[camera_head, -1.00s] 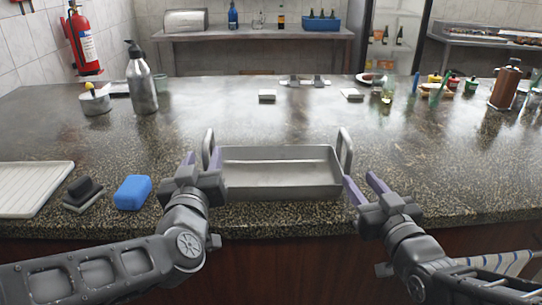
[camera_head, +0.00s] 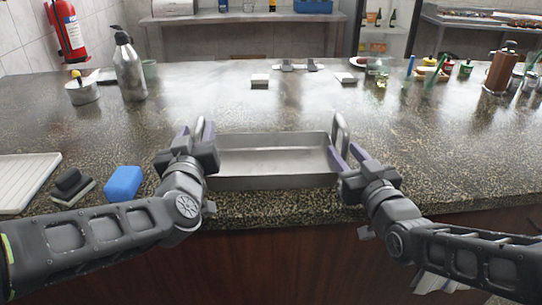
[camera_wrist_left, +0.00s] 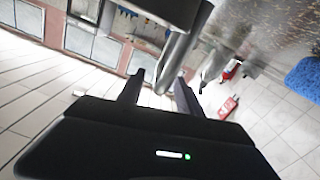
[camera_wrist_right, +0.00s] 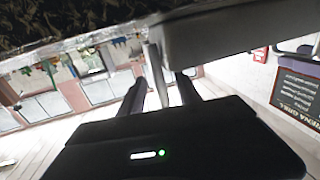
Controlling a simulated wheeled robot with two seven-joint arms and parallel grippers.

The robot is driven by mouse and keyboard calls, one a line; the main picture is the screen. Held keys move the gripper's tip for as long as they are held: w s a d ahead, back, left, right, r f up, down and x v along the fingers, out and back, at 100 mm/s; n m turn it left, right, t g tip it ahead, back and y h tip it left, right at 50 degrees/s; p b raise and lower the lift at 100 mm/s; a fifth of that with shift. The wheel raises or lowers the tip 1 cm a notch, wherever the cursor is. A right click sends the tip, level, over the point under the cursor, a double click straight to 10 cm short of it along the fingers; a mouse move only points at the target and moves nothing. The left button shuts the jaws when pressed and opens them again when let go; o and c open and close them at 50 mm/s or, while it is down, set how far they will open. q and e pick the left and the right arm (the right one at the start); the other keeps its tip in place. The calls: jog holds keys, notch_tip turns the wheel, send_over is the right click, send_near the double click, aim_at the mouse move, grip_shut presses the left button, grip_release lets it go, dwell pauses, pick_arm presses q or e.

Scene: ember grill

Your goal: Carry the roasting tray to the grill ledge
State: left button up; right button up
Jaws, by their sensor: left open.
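The grey metal roasting tray (camera_head: 277,183) sits on the counter near its front edge, with an upright loop handle at each end. My left gripper (camera_head: 196,136) is open at the tray's left end. In the left wrist view the left handle (camera_wrist_left: 177,55) comes down toward the gap between the fingers. My right gripper (camera_head: 348,158) is open at the right end, just in front of the right handle (camera_head: 341,133). In the right wrist view the right handle (camera_wrist_right: 156,72) shows between the parted fingers. Contact with either handle cannot be told. I cannot pick out the grill ledge with certainty.
A blue sponge (camera_head: 123,183), a dark block (camera_head: 72,186) and a white ridged tray (camera_head: 22,178) lie left of the tray. A steel bottle (camera_head: 130,70) and a pot stand farther back. Bottles and jars crowd the back right. The counter behind the tray is mostly clear.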

aim_at(199, 120)
pick_arm(q)
jog(key=shift+w+a, duration=0.15)
jog(key=shift+w, duration=0.85)
jog(key=shift+w+a, duration=0.1)
jog(key=shift+w, duration=0.9)
pick_arm(e)
jog(key=shift+x, duration=2.05)
pick_arm(q)
jog(key=shift+c, duration=0.2)
pick_arm(e)
jog(key=shift+c, duration=0.2)
pick_arm(q)
grip_shut()
pick_arm(e)
grip_shut()
